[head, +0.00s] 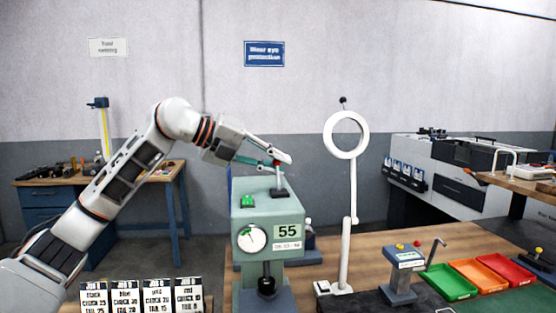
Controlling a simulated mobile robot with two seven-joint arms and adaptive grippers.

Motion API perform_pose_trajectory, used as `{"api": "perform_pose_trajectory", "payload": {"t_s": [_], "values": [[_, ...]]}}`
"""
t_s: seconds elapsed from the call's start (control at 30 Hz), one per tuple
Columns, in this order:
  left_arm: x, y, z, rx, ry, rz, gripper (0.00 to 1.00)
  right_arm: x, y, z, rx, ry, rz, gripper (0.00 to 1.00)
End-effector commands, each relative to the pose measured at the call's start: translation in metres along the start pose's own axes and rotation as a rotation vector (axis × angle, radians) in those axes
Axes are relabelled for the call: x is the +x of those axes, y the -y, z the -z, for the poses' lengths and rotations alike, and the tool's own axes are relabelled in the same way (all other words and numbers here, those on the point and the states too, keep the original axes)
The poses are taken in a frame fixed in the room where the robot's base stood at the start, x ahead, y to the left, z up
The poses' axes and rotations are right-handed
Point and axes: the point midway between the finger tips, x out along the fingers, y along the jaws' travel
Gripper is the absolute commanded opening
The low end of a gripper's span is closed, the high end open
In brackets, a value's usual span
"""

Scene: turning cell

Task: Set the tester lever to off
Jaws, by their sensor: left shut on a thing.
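The tester (268,208) is a grey-green machine in the middle of the head view, with a dial gauge (251,238), a green button (247,200) and a "55" plate on it. Its lever (279,180) rises from a dark base on the top, and a little red shows at its upper end. My left gripper (279,162) comes in from the left and is shut on the lever near its top. The fingers hide part of the lever's end. The lever looks nearly upright; I cannot read any off or on mark. My right gripper is not in view.
A magnifier ring on a white stand (346,135) stands right of the tester. A small blue-grey device (406,257) and green (450,282), orange and red trays lie further right. Several black job cards (140,297) stand at front left. A blue workbench (45,195) is behind.

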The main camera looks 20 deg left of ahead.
Motion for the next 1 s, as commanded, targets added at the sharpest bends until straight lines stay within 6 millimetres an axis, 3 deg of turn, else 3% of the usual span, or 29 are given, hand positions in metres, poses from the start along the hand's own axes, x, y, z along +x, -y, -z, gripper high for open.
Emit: {"api": "perform_pose_trajectory", "payload": {"t_s": [0.73, 0.77, 0.8, 1.0], "values": [[0.0053, -0.0059, 0.0030, -0.081, -0.055, -0.007, 0.00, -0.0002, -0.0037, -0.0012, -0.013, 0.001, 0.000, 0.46], [0.0053, -0.0059, 0.0029, -0.081, -0.055, -0.007, 0.22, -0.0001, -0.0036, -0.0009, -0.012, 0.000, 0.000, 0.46], [0.0053, -0.0059, 0.0026, -0.080, -0.054, -0.007, 0.32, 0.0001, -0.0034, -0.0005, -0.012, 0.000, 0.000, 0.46], [0.0039, -0.0048, 0.0005, -0.077, -0.047, -0.004, 0.32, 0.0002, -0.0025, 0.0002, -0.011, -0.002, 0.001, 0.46]]}}
